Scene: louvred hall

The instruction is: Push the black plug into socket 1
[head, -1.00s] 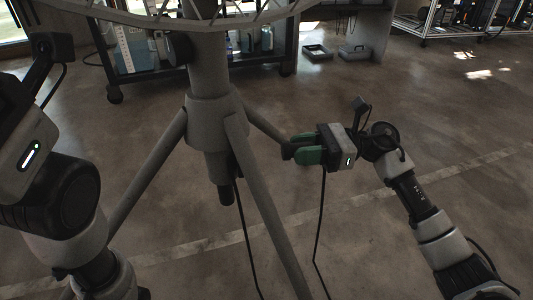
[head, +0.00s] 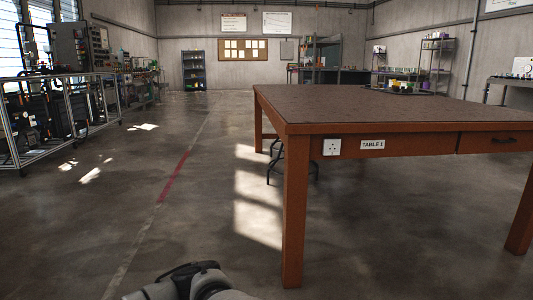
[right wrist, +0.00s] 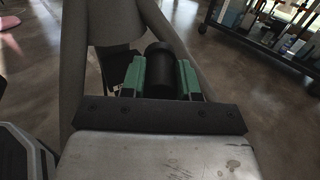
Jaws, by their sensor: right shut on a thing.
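In the right wrist view my right gripper (right wrist: 161,80) has green fingers shut on the black plug (right wrist: 160,62). The plug shows as a dark, round-ended body between the fingers; its pins cannot be made out. In the head view a white socket (head: 332,147) is set in the front edge of a brown table (head: 360,104), left of a label reading "TABLE 1" (head: 372,144). The socket looks empty, and the plug is apart from it. Neither gripper shows in the head view now.
A grey stand with splayed legs (right wrist: 100,22) is close beyond the right gripper, with a dark shelf unit (right wrist: 262,40) behind it. In the head view the floor left of the table is open, with a railed rack (head: 60,118) farther left.

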